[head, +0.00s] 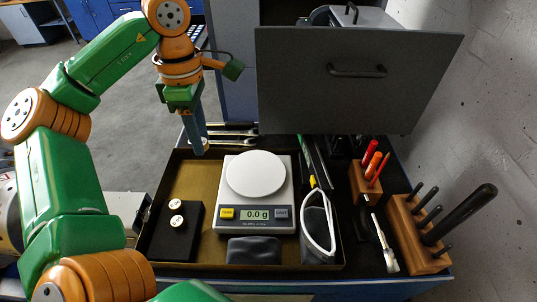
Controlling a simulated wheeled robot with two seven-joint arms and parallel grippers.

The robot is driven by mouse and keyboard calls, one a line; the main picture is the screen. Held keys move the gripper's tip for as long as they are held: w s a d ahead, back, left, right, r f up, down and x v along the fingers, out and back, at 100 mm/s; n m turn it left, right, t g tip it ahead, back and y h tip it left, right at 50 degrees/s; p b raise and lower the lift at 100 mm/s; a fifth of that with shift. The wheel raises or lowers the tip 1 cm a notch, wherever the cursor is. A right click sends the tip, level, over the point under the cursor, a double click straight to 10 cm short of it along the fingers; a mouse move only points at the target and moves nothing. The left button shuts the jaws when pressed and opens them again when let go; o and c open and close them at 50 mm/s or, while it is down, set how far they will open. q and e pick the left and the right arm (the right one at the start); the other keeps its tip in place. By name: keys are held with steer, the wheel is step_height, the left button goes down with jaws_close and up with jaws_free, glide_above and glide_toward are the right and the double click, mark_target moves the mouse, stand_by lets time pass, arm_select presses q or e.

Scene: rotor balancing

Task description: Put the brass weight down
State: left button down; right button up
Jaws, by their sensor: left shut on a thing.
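My left gripper (196,146) points down over the back left part of the shallow brass-coloured tray. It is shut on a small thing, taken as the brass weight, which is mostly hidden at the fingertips. The white-panned scale (256,174) stands to the right of the gripper. Its pan is empty and its display reads 0.0 g. My right gripper is not in view.
A dark pouch (254,250) lies in front of the scale, and a grey case with a white loop (318,235) is to its right. Wooden tool holders (409,222) stand at far right. A raised grey lid (350,80) is behind. Bare tray floor (190,178) lies behind the block.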

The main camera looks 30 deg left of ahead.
arm_select(q)
steer(key=w+d+f+b, duration=0.3)
steer(key=w+d+f, duration=0.1)
steer(key=d+f, duration=0.1)
steer(key=p, duration=0.2)
glide_above(257, 172)
step_height(257, 172, down, 3)
steer(key=shift+a+f, duration=0.1)
steer(key=shift+a, duration=0.05)
step_height(257, 172, down, 3)
steer(key=shift+w, duration=0.15)
steer(key=shift+s+f, duration=0.2)
steer(key=shift+f, duration=0.15)
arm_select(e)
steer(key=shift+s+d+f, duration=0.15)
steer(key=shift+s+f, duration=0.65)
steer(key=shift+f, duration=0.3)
arm_select(q)
steer(key=shift+f, duration=0.1)
steer(key=shift+w+f, duration=0.15)
steer(key=c, duration=0.5)
jaws_free()
steer(key=shift+c, duration=0.2)
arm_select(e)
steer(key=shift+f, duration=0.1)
